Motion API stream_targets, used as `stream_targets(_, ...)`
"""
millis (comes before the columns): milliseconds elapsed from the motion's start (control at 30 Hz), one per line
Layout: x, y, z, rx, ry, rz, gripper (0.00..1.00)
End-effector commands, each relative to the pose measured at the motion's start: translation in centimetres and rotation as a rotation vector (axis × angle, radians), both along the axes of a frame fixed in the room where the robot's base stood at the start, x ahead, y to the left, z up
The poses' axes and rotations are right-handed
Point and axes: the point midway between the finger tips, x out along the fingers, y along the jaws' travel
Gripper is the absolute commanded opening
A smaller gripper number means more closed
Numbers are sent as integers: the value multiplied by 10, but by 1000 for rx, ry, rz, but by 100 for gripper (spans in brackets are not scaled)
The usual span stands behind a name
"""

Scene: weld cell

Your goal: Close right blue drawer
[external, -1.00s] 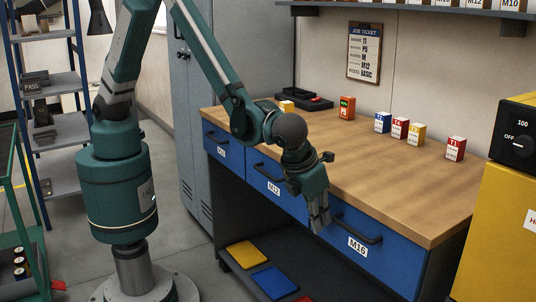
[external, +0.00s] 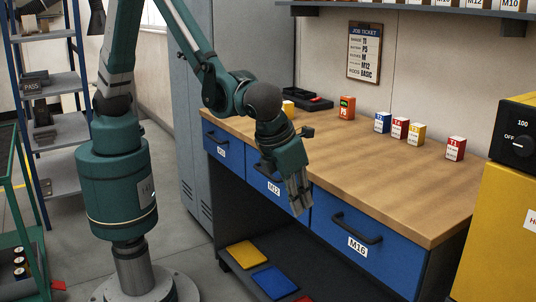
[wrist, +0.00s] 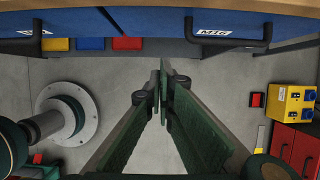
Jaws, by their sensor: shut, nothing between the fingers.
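The right blue drawer (external: 334,240), labelled M16, has a dark bar handle (external: 356,227). Its front looks about flush under the worktop edge; a small gap cannot be ruled out. In the wrist view its front (wrist: 285,39) and handle (wrist: 228,42) lie along the top right. My gripper (external: 300,209) is shut and empty, pointing down in front of the seam between the M12 and M16 drawers. It hides part of that seam. In the wrist view the shut fingers (wrist: 162,93) are below the drawer fronts, and no contact with the drawer shows.
The middle blue drawer, M12 (external: 258,180), and the left blue drawer (external: 222,147) look shut. The wooden worktop (external: 350,165) carries several small coloured boxes at the back. A yellow machine (external: 500,230) stands at the right. A lower shelf holds coloured mats.

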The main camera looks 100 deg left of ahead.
Motion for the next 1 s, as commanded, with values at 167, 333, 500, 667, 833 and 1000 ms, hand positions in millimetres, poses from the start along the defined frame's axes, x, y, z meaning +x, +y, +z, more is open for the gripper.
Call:
stream_targets(167, -4, -4, 12, 0, 0, -1, 0)
stream_targets(333, -4, -4, 14, 0, 0, -1, 0)
stream_targets(500, -4, -4, 14, 0, 0, -1, 0)
stream_targets(667, -4, -4, 14, 0, 0, -1, 0)
stream_targets(833, -4, -4, 14, 0, 0, 0, 0)
stream_targets(1000, -5, 0, 18, -8, -5, 16, 0)
